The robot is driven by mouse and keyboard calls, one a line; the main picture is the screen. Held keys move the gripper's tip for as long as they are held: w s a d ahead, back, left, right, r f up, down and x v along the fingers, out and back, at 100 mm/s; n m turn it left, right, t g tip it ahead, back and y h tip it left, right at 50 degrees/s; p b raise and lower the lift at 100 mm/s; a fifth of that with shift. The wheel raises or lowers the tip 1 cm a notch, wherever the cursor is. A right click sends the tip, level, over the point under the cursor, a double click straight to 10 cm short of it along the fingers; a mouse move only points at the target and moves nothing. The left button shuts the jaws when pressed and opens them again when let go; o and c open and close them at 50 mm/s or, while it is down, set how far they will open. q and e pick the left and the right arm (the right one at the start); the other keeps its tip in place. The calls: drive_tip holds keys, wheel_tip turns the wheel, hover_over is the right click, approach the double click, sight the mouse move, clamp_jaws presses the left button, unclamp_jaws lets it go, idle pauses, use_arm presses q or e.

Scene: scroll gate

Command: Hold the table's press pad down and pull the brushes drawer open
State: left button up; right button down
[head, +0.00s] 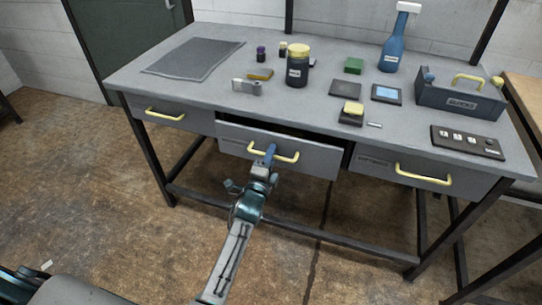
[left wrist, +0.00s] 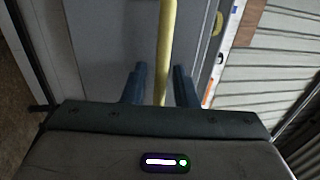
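The table's middle drawer (head: 318,163) stands pulled out a little, with a dark gap above its front. I cannot read a label on it. My left gripper (head: 270,153) is at the drawer's yellow handle (head: 288,157). In the left wrist view the handle (left wrist: 167,35) runs between the two blue fingers (left wrist: 160,85). The fingers are apart, with a gap left of the handle. A black block with a yellow top (head: 351,112), perhaps the press pad, sits on the table with nothing on it. My right gripper is not in view.
The left drawer (head: 182,120) and right drawer (head: 415,180) look shut. On the tabletop stand a dark jar (head: 297,72), a blue spray bottle (head: 392,52), a handled caddy (head: 440,97) and a black button panel (head: 468,143). A grey mat (head: 195,58) lies at left.

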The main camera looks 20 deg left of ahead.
use_arm(q)
clamp_jaws()
drive_tip(key=shift+s, duration=0.1)
